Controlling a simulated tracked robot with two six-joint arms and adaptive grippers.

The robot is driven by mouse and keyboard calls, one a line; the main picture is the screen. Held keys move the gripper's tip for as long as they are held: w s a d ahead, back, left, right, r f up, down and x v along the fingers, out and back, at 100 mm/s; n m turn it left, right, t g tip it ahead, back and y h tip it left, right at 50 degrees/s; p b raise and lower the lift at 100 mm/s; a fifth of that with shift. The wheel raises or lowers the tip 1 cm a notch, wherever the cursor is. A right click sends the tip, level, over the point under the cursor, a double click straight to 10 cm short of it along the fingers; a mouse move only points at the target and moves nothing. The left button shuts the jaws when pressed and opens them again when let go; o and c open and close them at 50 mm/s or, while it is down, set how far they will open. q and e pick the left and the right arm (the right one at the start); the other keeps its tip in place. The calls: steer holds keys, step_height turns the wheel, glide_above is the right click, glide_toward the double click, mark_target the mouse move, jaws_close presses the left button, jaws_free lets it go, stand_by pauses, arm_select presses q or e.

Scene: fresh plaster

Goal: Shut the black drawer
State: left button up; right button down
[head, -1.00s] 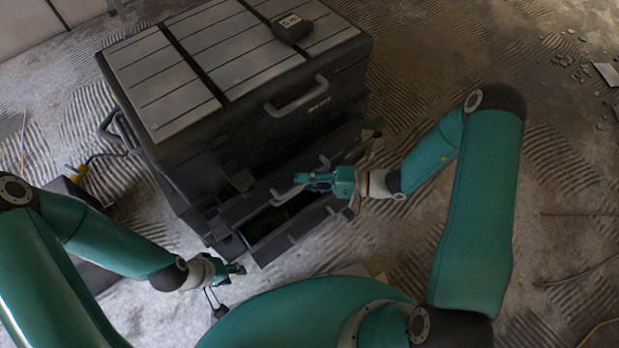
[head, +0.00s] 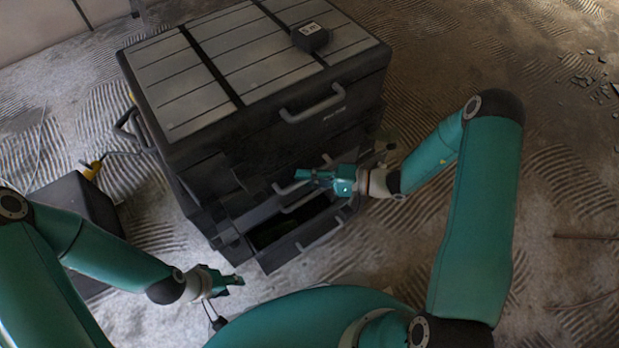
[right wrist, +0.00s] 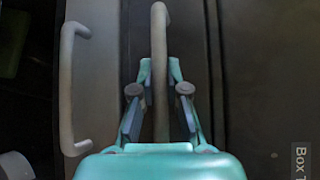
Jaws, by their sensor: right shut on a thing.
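A dark drawer chest (head: 362,92) with a grey slatted top stands in the middle of the head view. A lower drawer (head: 308,246) is pulled out, its dark inside showing. Several dark drawers look alike; I cannot tell which is the black drawer. My right gripper (head: 305,175) is at the chest's front; in the right wrist view the gripper (right wrist: 160,95) is shut on a grey bar handle (right wrist: 159,28). A second handle (right wrist: 68,90) lies to its left, apart from it. My left gripper (head: 230,280) is empty, left of the pulled-out drawer; its opening is unclear.
A small dark box (head: 310,38) with a pale label sits on the chest's top. A dark case (head: 75,205) with a yellow-ended cable (head: 92,170) is on the floor at left. Rubble (head: 597,88) lies at far right. The floor right of the chest is mostly clear.

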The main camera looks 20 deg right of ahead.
steer(key=shift+w, duration=0.25)
steer(key=c, duration=1.4)
jaws_free()
steer(key=shift+c, duration=0.2)
steer(key=v, duration=1.2)
steer(key=shift+s+a, duration=0.15)
steer(key=shift+a, duration=0.05)
